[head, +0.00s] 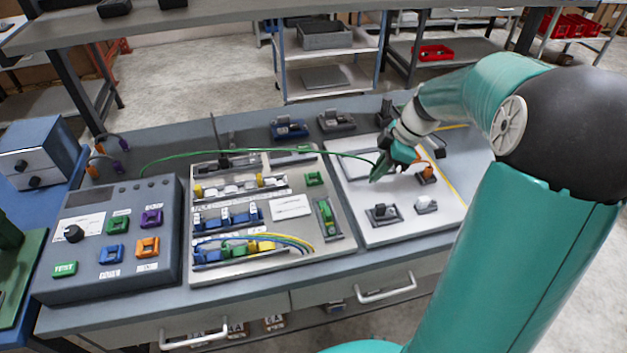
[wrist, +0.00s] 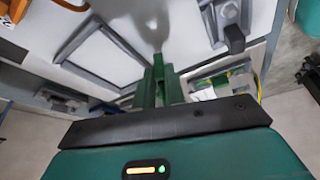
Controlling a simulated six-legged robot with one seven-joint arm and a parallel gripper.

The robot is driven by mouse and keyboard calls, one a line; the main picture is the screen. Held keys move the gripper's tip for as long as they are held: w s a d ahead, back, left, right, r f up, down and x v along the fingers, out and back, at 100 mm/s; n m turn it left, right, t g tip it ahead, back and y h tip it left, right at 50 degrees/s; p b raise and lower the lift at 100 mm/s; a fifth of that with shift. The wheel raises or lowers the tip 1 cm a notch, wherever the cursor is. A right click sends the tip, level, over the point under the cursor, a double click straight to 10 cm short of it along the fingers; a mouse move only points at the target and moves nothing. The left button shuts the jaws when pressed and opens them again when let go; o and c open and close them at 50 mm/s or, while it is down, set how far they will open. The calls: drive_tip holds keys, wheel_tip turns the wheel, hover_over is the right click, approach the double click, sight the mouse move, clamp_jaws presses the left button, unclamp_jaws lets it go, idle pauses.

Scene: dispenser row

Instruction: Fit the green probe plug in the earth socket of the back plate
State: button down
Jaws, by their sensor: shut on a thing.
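My gripper (head: 385,165) is shut on the green probe plug (head: 379,172) above the white panel on the right of the bench. In the wrist view the green plug (wrist: 158,75) stands out beyond the dark gripper body. A green cable (head: 250,152) runs from the plug leftward toward the back of the tester box. The back plate (head: 290,262) lies left of my gripper, with terminal rows on it. A small green socket (head: 314,178) is at its upper right, apart from the plug. A green part (head: 325,216) sits in a grey holder below that socket. Socket labels are too small to read.
A grey tester box (head: 110,265) with coloured sockets stands at the left. The white panel (head: 395,232) carries grey fittings and an orange plug (head: 426,172). Blue and dark fittings (head: 290,128) stand along the bench's back. Yellow and blue wires (head: 290,240) arch over the back plate.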

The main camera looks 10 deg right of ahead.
drive_tip(key=shift+w+a+n+g, duration=0.2)
drive_tip(key=shift+w+a+n, duration=0.25)
drive_tip(key=shift+w+a, duration=1.2)
drive_tip(key=shift+w+a+n+g, duration=0.2)
drive_tip(key=shift+w+a+n, duration=0.3)
drive_tip(key=shift+a, duration=2.4)
drive_tip(key=shift+w+a+n+g, duration=0.2)
drive_tip(key=shift+w+a+n, duration=0.55)
drive_tip(key=shift+a, duration=1.5)
drive_tip(key=shift+w+m, duration=0.25)
drive_tip(key=shift+m, duration=0.05)
drive_tip(key=shift+f, duration=0.1)
drive_tip(key=shift+f+n, duration=0.45)
drive_tip(key=shift+n, duration=0.15)
drive_tip(key=shift+f, duration=0.55)
drive_tip(key=c, duration=1.4)
unclamp_jaws()
drive_tip(key=shift+o, duration=0.5)
drive_tip(key=shift+o, duration=0.6)
